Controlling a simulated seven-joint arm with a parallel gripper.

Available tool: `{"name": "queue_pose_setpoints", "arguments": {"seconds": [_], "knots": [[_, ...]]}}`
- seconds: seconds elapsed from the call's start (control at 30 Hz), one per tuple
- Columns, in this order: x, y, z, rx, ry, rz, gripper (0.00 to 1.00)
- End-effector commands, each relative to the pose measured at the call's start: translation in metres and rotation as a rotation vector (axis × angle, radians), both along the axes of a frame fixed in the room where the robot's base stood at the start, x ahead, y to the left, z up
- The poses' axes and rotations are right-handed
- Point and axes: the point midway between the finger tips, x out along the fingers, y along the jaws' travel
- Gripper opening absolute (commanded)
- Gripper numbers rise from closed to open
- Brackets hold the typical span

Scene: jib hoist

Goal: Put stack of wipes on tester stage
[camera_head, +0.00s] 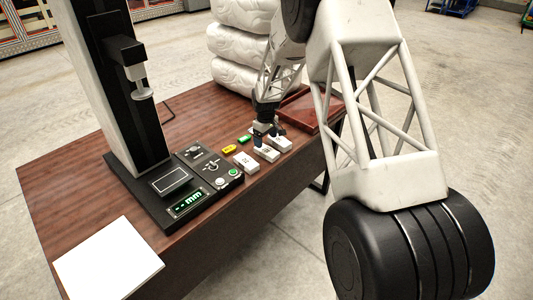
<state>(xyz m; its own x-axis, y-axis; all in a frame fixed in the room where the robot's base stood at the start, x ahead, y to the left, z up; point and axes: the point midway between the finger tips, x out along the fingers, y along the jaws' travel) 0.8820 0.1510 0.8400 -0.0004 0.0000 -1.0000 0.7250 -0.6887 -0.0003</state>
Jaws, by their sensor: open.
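My gripper (268,135) is open, fingers down, low over the far end of a row of small white blocks. It is at or just above the middle block (267,153); I cannot tell whether it touches. Another white block (246,162) with a dark mark lies to the left, and a third (281,144) to the right. I cannot tell for sure which white thing is the stack of wipes. The tester (130,100) has a tall column with a round white plunger (144,93) above its base. A small grey-topped plate (170,181) on the base may be the stage.
A yellow block (229,149) and a green block (245,140) lie behind the white ones. A control panel (213,168) and display (187,203) adjoin the tester. A white square sheet (108,262) lies front left. Puffy white bundles (243,45) and a reddish-brown tray (305,110) are at the back.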

Motion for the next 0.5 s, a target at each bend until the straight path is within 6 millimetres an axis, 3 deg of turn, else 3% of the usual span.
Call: {"name": "queue_pose_setpoints", "arguments": {"seconds": [0.17,0.5], "knots": [[-0.0002,-0.0002,-0.0108,0.000,0.000,0.000,0.85],[-0.0003,-0.0003,-0.0120,0.000,0.000,0.000,0.85]]}}
